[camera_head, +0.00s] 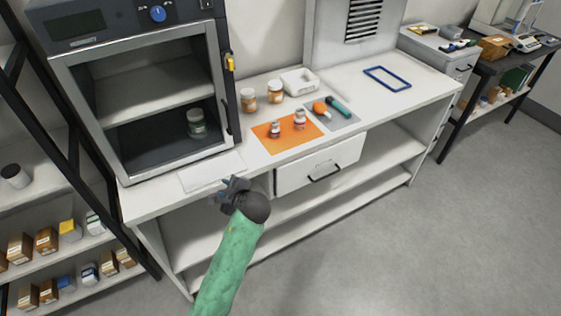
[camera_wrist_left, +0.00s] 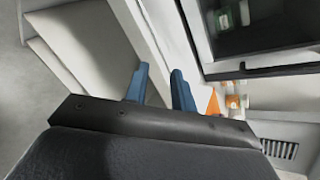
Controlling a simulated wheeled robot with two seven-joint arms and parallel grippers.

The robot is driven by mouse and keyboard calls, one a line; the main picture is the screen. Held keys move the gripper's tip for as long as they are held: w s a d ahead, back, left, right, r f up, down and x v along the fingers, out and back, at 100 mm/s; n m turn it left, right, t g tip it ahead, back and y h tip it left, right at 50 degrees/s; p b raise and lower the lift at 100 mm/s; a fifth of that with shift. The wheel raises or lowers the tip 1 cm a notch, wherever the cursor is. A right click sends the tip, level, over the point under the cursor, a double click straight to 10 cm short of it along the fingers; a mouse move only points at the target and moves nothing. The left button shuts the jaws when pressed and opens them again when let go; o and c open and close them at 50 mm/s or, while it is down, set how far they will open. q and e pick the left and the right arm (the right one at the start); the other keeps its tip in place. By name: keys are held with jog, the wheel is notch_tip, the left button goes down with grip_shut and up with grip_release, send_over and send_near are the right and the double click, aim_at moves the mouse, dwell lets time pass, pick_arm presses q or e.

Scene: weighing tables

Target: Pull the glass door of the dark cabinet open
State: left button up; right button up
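The dark cabinet (camera_head: 140,14) stands at the left end of the white table. Its glass door (camera_head: 150,172), with a pale metal frame, looks shut; a shelf and a green-labelled jar (camera_head: 197,123) show through it. A dark upright handle (camera_head: 227,122) is on the door's right side. In the left wrist view the door frame (camera_wrist_left: 200,38) and handle (camera_wrist_left: 275,70) are at upper right. My left gripper (camera_head: 229,188) is near the table's front edge, below and in front of the handle, apart from it. Its blue fingers (camera_wrist_left: 160,88) are spread with nothing between them. My right gripper is not in view.
An orange mat (camera_head: 268,146) with small bottles lies right of the cabinet, beside jars and a grey mat (camera_head: 347,121). A drawer (camera_head: 300,180) is under the tabletop. A rack of boxes (camera_head: 75,262) stands at left. The floor (camera_head: 450,230) at right is clear.

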pick_arm(q)
jog(key=w+d+r+m+t+y, duration=0.1)
jog(key=w+d+r+m+y, duration=0.1)
jog(key=w+r+m, duration=0.3)
notch_tip(320, 180, up, 8)
jog(key=f+m+t+y+p, duration=0.1)
jog(key=m+t+y+p, duration=0.2)
jog(key=m, duration=0.1)
send_over(231, 134)
jog(key=shift+w+a+r, duration=0.1)
jog(key=shift+w+r, duration=0.15)
jog(key=shift+w, duration=0.05)
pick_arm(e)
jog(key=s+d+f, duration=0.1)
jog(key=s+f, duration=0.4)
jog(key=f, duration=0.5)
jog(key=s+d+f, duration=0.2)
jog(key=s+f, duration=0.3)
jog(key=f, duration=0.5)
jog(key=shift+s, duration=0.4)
pick_arm(q)
jog(key=shift+c, duration=0.3)
grip_shut()
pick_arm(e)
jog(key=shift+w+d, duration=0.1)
